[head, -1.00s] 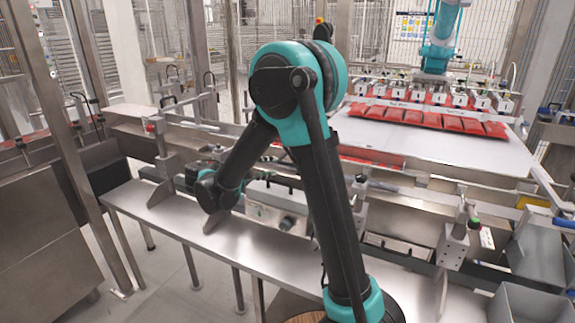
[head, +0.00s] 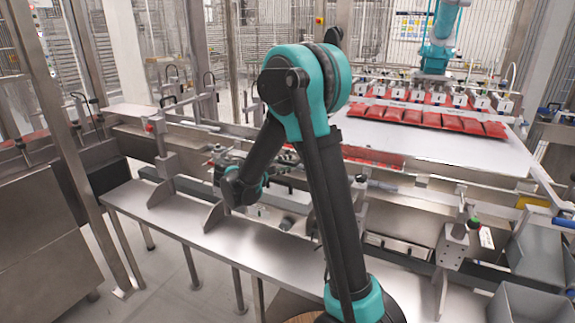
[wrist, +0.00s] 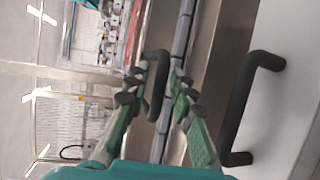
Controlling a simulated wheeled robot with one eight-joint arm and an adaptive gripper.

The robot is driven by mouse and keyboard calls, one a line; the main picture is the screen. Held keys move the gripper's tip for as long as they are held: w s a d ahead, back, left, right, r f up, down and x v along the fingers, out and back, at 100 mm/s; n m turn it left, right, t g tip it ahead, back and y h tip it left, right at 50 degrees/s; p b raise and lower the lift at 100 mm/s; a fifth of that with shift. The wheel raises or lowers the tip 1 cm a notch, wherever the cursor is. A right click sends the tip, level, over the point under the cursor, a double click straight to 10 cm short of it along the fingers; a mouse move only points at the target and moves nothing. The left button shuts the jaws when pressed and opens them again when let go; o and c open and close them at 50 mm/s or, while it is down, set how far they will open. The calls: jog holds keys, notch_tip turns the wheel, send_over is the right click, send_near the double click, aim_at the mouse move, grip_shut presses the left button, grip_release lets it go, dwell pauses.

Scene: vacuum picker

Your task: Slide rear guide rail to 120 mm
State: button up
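My gripper (wrist: 159,76) shows in the wrist view with its two green fingers apart. A black U-shaped handle (wrist: 157,96) shows between the fingers, and a visible gap separates them. I cannot tell how deep the handle sits between them or whether a finger touches it. A grey segmented rail (wrist: 183,35) runs just beyond the right finger. In the head view, long metal rails (head: 440,168) run across the machine behind my arm. My arm hides much of the middle there, and the gripper tips cannot be made out. The scale reading is not legible.
A second black handle (wrist: 237,112) stands on a pale panel at the right of the wrist view. Clamp posts (head: 164,160) and (head: 456,243) flank my arm. Red packs (head: 430,118) lie on the white belt (head: 450,148) behind. A steel shelf (head: 190,225) lies in front.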

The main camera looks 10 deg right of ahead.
grip_shut()
jog(key=shift+w+d, duration=0.7)
jog(key=shift+w, duration=0.25)
jog(key=shift+o, duration=1.6)
grip_release()
jog(key=v, duration=1.2)
